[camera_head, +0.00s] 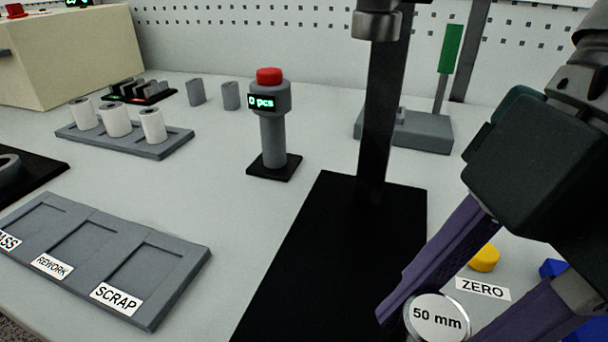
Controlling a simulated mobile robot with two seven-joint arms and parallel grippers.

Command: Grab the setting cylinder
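The setting cylinder (437,318) is a round piece with a pale rim and a white top face marked "50 mm". It is at the bottom edge of the head view, right of centre, and its lower part is cut off by the frame. My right gripper (437,331) reaches down from the upper right with two purple fingers, one on either side of the cylinder. The left finger lies close against the cylinder's edge. A small gap seems to show towards the right finger, whose tip is cut off. My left gripper is not in view.
A black stand plate (325,255) with an upright column lies left of the cylinder. A yellow button (484,258), a ZERO label (483,289) and a blue part (553,268) are at right. A red-topped counter post (272,125), sorting tray (150,285) and roll tray (170,146) stand further left.

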